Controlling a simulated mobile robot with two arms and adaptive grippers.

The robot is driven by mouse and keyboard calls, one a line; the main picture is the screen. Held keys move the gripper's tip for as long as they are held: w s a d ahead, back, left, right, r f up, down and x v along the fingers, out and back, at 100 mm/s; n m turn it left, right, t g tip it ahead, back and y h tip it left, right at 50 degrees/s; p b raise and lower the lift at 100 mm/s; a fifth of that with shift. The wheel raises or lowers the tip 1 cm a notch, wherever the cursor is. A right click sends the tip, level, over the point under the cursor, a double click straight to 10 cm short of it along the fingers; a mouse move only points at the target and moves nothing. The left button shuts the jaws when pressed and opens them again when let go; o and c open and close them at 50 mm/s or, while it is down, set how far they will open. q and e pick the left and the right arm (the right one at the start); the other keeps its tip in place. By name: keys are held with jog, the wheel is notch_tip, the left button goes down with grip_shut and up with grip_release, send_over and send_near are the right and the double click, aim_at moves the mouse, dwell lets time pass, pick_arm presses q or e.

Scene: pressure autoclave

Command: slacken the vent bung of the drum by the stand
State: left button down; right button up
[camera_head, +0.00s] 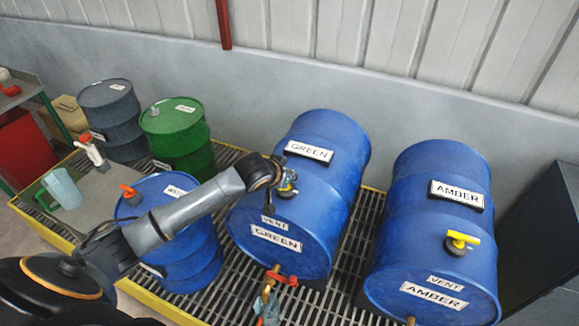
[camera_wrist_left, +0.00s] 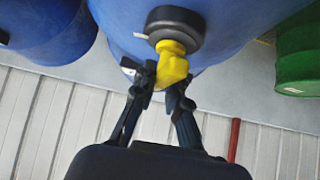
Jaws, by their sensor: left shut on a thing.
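The blue drum labelled GREEN (camera_head: 330,150) lies tilted on the grating, its labelled end facing me. Its VENT label (camera_head: 274,222) is on that end. My left gripper (camera_head: 287,184) is at this end, just above the VENT label, and hides most of the bung there in the head view. In the left wrist view, the yellow vent bung (camera_wrist_left: 173,60) sits in a black collar (camera_wrist_left: 177,27) on the drum. My left gripper (camera_wrist_left: 160,84) is shut on the bung from both sides. My right gripper is not in view.
The blue AMBER drum (camera_head: 430,175) lies to the right with its own yellow vent bung (camera_head: 461,241). A red-handled tap (camera_head: 281,277) sticks out below the GREEN drum's end. An upright blue drum (camera_head: 187,258) stands partly behind my left arm. Green (camera_head: 178,142) and grey (camera_head: 112,120) drums stand behind.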

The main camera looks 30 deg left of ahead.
pick_arm(q)
jog(key=n+y+p, duration=0.2)
jog(key=n+y, duration=0.1)
jog(key=shift+a+n, duration=0.1)
jog(key=shift+n, duration=0.3)
jog(key=n+y, duration=0.1)
jog(key=n+g+y, duration=0.1)
jog(key=shift+s+a+f+n, duration=0.1)
jog(key=shift+s+a+n, duration=0.1)
jog(key=shift+n, duration=0.2)
jog(key=n, duration=0.1)
jog(key=n+g+y, duration=0.1)
jog(key=shift+a+f+n+g+y, duration=0.1)
jog(key=shift+a+n+g+y, duration=0.05)
jog(key=shift+n+g+y, duration=0.15)
jog(key=shift+s+a+n+g+y+b, duration=0.15)
jog(key=shift+n+g+y+b, duration=0.35)
jog(key=shift+n, duration=0.35)
jog(key=shift+s+a+n+g+y+b, duration=0.1)
jog(key=shift+n+g+y+b, duration=0.25)
jog(key=shift+n+g, duration=0.4)
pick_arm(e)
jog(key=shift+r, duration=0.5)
pick_arm(q)
jog(key=c, duration=1.4)
grip_release()
jog(key=shift+o, duration=0.2)
